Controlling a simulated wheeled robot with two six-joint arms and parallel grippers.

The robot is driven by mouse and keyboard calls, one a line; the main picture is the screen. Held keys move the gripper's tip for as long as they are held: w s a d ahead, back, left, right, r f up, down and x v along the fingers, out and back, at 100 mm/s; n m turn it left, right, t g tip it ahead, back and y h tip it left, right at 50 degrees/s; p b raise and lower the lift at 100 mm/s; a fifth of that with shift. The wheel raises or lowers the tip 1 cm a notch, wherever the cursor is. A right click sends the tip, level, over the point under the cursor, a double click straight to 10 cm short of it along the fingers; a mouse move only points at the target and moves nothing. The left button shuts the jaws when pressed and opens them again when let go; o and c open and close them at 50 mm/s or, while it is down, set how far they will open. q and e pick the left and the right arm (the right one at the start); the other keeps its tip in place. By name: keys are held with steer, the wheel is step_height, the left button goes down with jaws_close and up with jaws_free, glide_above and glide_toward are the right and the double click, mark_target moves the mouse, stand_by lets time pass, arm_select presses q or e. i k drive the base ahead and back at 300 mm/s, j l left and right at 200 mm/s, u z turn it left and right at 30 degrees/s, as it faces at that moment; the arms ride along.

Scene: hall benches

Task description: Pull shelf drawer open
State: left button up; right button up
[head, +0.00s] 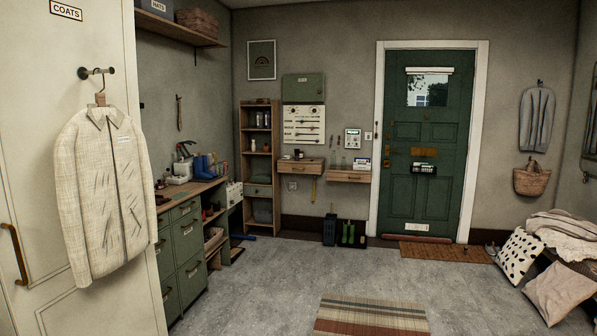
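Neither of my grippers shows in the head view. Across the room, a tall narrow wooden shelf unit (246,118) stands against the back wall. A small green drawer front (258,190) sits in its lower part and looks shut. To its right, a wooden wall shelf with a drawer front (301,166) is fixed to the wall, and a second, similar wall shelf (348,177) hangs a little lower beside it. Both of these fronts also look shut. I cannot tell which one the task means by the shelf drawer.
A green drawer cabinet (189,240) with a cluttered top stands along the left wall. A white door with a hanging coat (105,190) fills the near left. A striped rug (371,316) lies on the open floor. Cushions (560,290) sit at the right.

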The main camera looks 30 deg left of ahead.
mark_target(315, 169)
steer(key=i+j+u, duration=0.6)
steer(key=i, duration=0.5)
steer(key=i+j+u, duration=0.25)
steer(key=i, duration=0.35)
steer(key=i+u, duration=0.3)
steer(key=i, duration=3.8)
